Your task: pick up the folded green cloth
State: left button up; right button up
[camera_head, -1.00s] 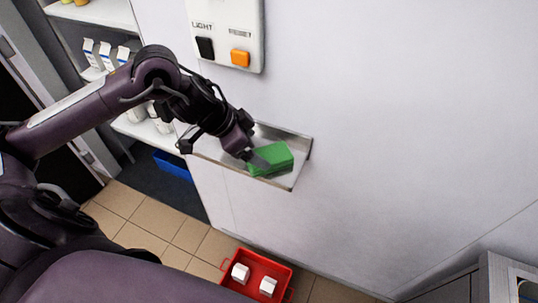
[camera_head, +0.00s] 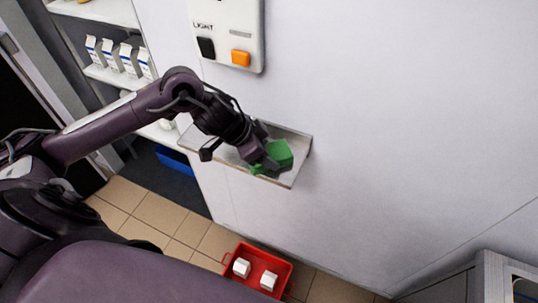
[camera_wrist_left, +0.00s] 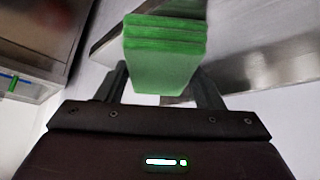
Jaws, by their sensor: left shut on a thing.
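The folded green cloth (camera_head: 279,153) is at the metal wall shelf in the head view, partly hidden by my left gripper (camera_head: 266,163). In the left wrist view the cloth (camera_wrist_left: 165,55) shows as a thick folded block between the two fingers of my left gripper (camera_wrist_left: 165,88). The gripper is shut on it. The metal shelf (camera_head: 294,172) is close by the cloth; I cannot tell whether the cloth still touches it. My right gripper is not in view.
A panel with a black switch (camera_head: 206,47) and an orange button (camera_head: 240,58) is on the wall above. A red crate (camera_head: 262,256) with white cartons stands on the tiled floor. Shelving with cartons (camera_head: 108,53) and a blue bin (camera_head: 172,160) are at left.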

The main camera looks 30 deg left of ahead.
pick_arm(q)
jog(key=shift+r, duration=0.1)
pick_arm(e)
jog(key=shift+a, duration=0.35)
pick_arm(q)
jog(key=shift+w+r, duration=0.1)
jog(key=shift+r, duration=0.45)
notch_tip(320, 180, up, 19)
jog(key=p, duration=0.3)
jog(key=shift+f+p, duration=0.15)
jog(key=shift+p, duration=0.15)
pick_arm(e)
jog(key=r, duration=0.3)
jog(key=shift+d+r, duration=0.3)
